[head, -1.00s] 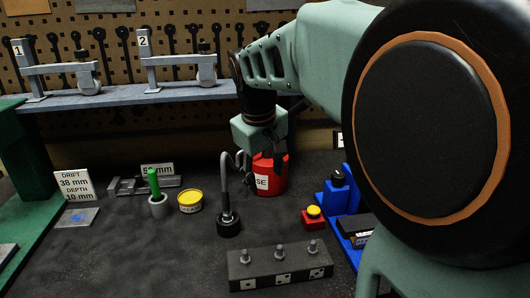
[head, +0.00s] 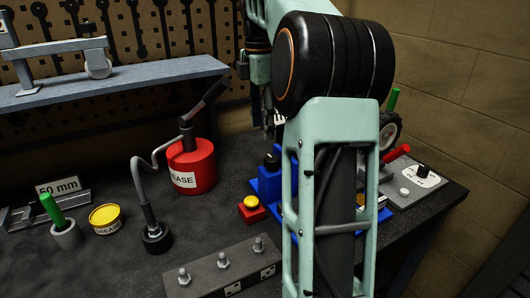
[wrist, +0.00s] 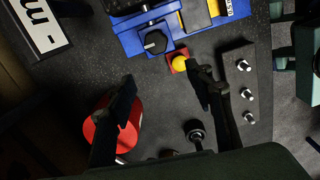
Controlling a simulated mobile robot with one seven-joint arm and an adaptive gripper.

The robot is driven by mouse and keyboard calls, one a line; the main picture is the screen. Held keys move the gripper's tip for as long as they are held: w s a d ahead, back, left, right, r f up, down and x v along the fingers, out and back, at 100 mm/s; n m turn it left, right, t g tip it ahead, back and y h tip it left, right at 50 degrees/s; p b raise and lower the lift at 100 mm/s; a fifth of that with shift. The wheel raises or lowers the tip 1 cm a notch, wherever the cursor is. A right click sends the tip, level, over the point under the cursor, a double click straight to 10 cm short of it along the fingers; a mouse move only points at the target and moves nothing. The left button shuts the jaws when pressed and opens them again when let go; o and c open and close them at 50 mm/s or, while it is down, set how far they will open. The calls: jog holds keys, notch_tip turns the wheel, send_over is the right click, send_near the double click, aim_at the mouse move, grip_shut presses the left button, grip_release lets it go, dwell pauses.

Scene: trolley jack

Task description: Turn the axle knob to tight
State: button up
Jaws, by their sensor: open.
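A black knob (head: 271,160) stands on the left end of the blue trolley jack (head: 266,186); in the wrist view the knob (wrist: 155,42) shows from above with a pale mark on its top. A second black knob (head: 422,171) sits on a white dial on a grey panel at the right. I cannot tell which is the axle knob, and cannot read either setting. My gripper (wrist: 160,76) is open and empty, with the jack's knob ahead of and between its fingers in the picture. In the head view it hangs above the jack, partly hidden by my arm, which also covers much of the jack.
A red grease can (head: 192,168) with a lever stands left of the jack. A red block with a yellow button (head: 251,208) is in front of it. A bolt block (head: 225,272), a hooked black-based tool (head: 155,235) and a yellow tin (head: 105,218) are nearer left.

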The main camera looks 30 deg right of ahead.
aim_at(271, 158)
jog(key=shift+n, duration=0.5)
jog(key=f, duration=0.3)
jog(key=d+f+b, duration=0.1)
jog(key=f, duration=0.3)
jog(key=d+f+b, duration=0.1)
jog(key=f, duration=0.2)
jog(key=shift+s+d+f, duration=0.1)
jog(key=shift+d+f, duration=0.1)
jog(key=shift+c, duration=0.4)
jog(key=c, duration=1.1)
